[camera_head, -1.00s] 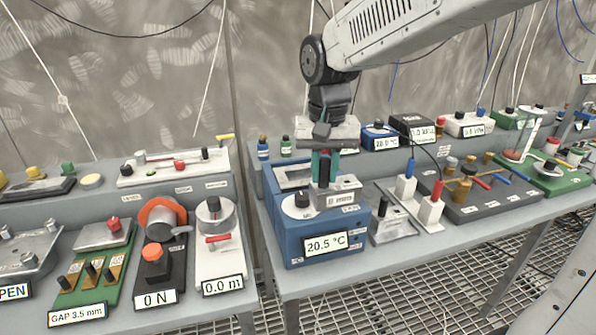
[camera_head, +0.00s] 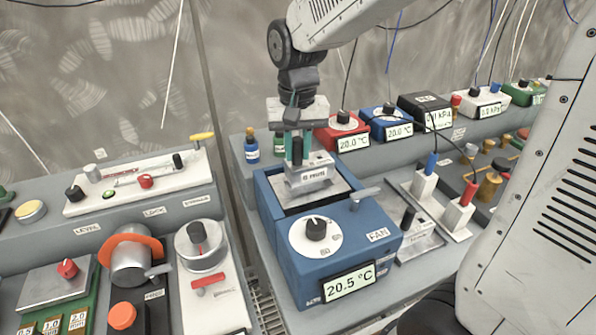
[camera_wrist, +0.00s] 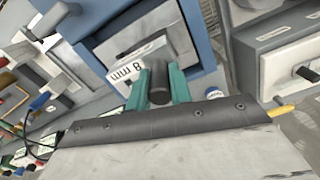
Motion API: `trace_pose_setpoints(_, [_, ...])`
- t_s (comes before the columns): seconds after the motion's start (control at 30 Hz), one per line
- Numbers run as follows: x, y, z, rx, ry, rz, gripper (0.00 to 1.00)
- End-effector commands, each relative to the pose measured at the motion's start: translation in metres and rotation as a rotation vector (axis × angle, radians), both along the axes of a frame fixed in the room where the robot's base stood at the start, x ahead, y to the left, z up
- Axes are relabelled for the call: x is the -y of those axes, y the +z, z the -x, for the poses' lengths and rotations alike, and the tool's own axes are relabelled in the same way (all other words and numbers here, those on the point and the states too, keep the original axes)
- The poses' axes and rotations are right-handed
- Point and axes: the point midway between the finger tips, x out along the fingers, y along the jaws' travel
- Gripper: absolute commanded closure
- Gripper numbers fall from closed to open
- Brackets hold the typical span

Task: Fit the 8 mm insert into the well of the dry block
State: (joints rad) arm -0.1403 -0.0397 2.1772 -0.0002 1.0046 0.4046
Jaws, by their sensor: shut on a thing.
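The dry block (camera_head: 335,262) is a blue box with a white dial, a FAN label and a 20.5 °C display. Its well (camera_head: 276,200) opens in the top, with a dark gap at the left. My gripper (camera_head: 297,152) points down over the well, its teal fingers shut on the black handle of the 8 mm insert (camera_head: 312,184). The insert is a grey metal piece with a white label. Its lower part overlaps the well; I cannot tell how high above it it is. In the wrist view the handle (camera_wrist: 158,84) is between the fingers, beside the 8 mm label (camera_wrist: 125,72).
A small lever (camera_head: 365,192) sticks up at the dry block's right rim. Red (camera_head: 342,138) and blue (camera_head: 386,124) 20.0 °C boxes and small bottles (camera_head: 251,148) stand behind.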

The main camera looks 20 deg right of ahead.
Motion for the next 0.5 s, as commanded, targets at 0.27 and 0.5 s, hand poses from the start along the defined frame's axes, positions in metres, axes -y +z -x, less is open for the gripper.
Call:
trace_pose_setpoints(0.27, [-0.002,-0.026,0.0,0.0,0.002,0.0,1.0])
trace_pose_setpoints(0.5, [-0.002,-0.058,0.002,-0.008,0.003,0.001,1.0])
